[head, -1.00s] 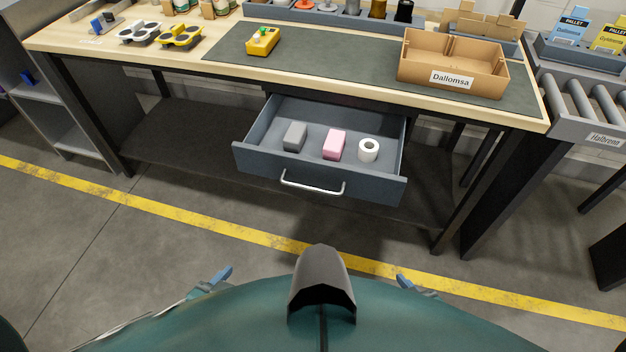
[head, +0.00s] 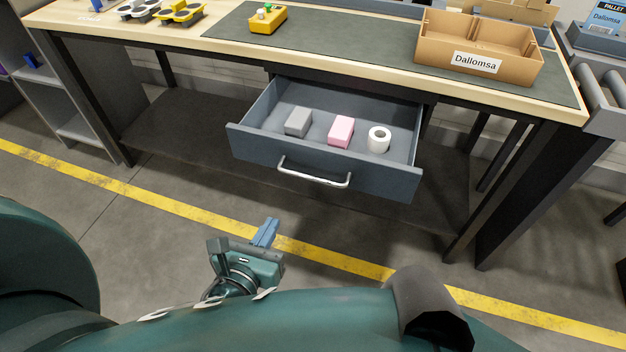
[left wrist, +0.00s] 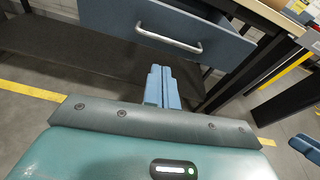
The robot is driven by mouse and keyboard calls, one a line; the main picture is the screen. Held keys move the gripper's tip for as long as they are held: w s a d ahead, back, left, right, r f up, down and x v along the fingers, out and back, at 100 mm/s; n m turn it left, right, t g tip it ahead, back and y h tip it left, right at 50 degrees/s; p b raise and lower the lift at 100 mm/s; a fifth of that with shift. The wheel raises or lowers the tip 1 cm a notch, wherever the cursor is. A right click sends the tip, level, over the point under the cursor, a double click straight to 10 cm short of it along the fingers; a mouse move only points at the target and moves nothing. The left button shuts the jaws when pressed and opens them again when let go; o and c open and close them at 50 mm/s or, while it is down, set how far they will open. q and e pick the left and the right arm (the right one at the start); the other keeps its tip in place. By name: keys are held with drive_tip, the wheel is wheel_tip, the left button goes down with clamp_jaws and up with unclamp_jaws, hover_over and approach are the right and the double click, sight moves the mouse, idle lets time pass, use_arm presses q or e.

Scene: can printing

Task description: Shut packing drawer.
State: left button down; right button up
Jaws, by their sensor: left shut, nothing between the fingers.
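The packing drawer (head: 258,152) is a blue-grey drawer under the workbench, pulled out, with a silver bar handle (head: 314,178) on its front. It holds a grey block (head: 298,121), a pink block (head: 341,131) and a white roll (head: 379,139). My left gripper (head: 265,232) is shut and empty, in front of and below the drawer, apart from it. In the left wrist view the fingers (left wrist: 161,85) point toward the drawer front (left wrist: 125,18) and its handle (left wrist: 168,38). In that view blue fingertips at the right edge (left wrist: 306,147) seem to belong to my right gripper; their state is unclear.
The wooden bench (head: 130,28) carries a dark mat, a cardboard box (head: 480,48) labelled Dallomsa and a yellow device (head: 268,20). A dark lower shelf (head: 180,130) lies below. A roller conveyor (head: 603,95) stands at the right. The floor with a yellow line (head: 335,265) is clear.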

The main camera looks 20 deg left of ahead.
use_arm(q)
drive_tip(key=w+f+m+p, duration=0.1)
drive_tip(key=w+f, duration=0.1)
drive_tip(key=w, duration=1.1)
drive_tip(key=shift+w+d+f, duration=0.3)
drive_tip(key=shift+w+f, duration=0.05)
drive_tip(key=shift+f, duration=0.05)
use_arm(e)
drive_tip(key=shift+s+r, duration=0.2)
drive_tip(key=shift+r, duration=0.05)
use_arm(q)
drive_tip(key=shift+w, duration=0.1)
